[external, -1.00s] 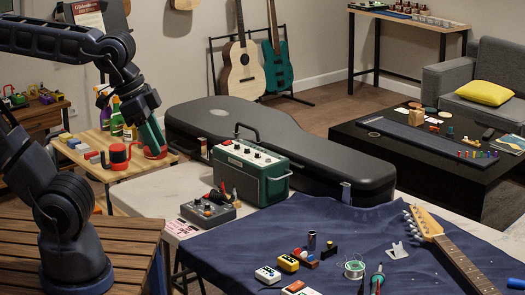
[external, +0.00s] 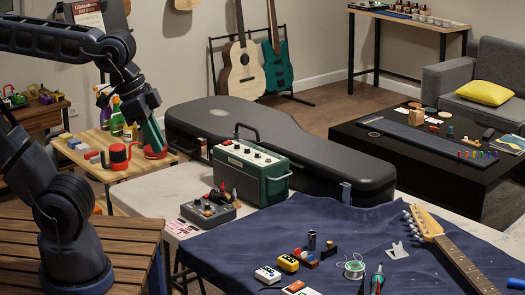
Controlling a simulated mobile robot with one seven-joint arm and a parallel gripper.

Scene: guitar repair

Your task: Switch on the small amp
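A teal section and a red end show there. Its fingers are too small to tell whether they are open or shut.
A grey pedal box (external: 208,209) stands just in front of the amp. The black guitar case (external: 325,160) lies behind it. A red mug (external: 119,157) and bottles (external: 117,122) stand on the small wooden table near my gripper. A guitar neck (external: 455,255) lies on the blue cloth.

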